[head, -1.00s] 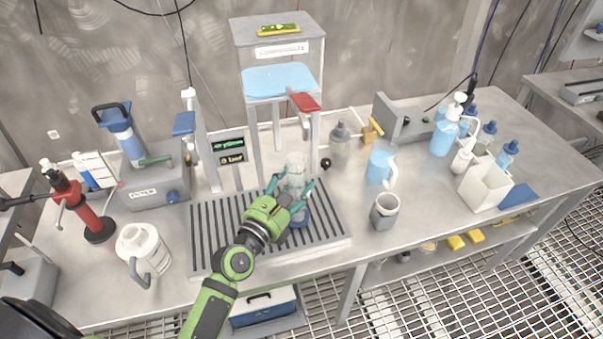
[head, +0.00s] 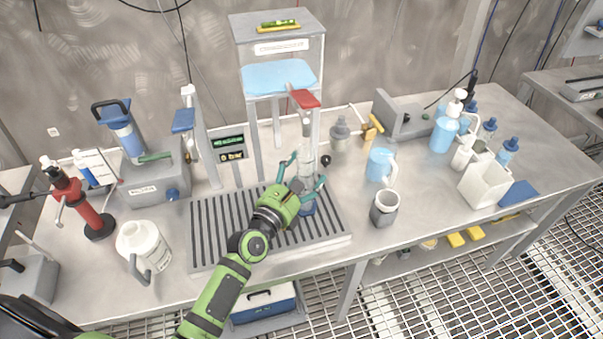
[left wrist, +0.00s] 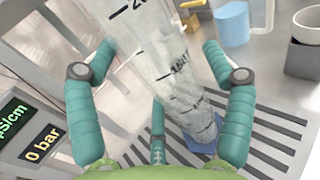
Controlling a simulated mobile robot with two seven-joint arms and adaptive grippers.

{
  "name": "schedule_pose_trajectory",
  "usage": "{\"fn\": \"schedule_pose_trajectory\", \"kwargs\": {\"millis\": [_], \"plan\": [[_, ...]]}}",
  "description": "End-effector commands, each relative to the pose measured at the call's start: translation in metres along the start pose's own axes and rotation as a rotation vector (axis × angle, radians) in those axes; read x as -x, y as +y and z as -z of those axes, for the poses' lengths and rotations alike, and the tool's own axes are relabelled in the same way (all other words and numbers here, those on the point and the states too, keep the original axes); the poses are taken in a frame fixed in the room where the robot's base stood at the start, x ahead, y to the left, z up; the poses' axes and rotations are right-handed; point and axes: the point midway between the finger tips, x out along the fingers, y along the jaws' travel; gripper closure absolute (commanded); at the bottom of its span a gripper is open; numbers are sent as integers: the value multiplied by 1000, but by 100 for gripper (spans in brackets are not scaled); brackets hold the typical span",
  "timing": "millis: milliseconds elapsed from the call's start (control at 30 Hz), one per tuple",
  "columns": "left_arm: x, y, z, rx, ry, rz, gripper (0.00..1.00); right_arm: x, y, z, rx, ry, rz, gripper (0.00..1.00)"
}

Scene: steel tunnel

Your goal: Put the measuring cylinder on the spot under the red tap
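The clear measuring cylinder (head: 307,150) stands upright on the slatted drain tray (head: 215,240), below the red tap (head: 305,98). Its blue base (head: 308,209) shows at the tray's right part. My left gripper (head: 303,175) is around the cylinder's lower part. In the left wrist view the cylinder (left wrist: 160,60) is between the teal fingers of the gripper (left wrist: 158,50), which are spread with gaps on both sides. The spot under the base is hidden. My right gripper is not in view.
A grey mug (head: 384,210) and a blue jug (head: 380,165) stand right of the tray. A grey bottle (head: 340,135) is behind it, near a black knob (head: 325,160). A white jug (head: 142,247) stands left. The bench front right of the tray is clear.

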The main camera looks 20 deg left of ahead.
Motion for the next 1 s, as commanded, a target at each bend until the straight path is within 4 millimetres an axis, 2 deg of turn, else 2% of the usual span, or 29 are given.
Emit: {"fn": "schedule_pose_trajectory", "kwargs": {"millis": [300, 367, 467, 800, 1000], "plan": [[0, 0, -5, 0, -1, 0, 17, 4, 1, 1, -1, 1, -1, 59], [6, 0, -2, 1, 1, 0, 17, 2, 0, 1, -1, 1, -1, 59], [22, 0, -1, 1, 2, -1, 17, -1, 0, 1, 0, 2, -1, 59], [94, 0, 0, -1, 2, 1, 17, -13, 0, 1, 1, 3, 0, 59], [116, 0, -2, -1, 0, 0, 17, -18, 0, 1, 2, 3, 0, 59]]}}
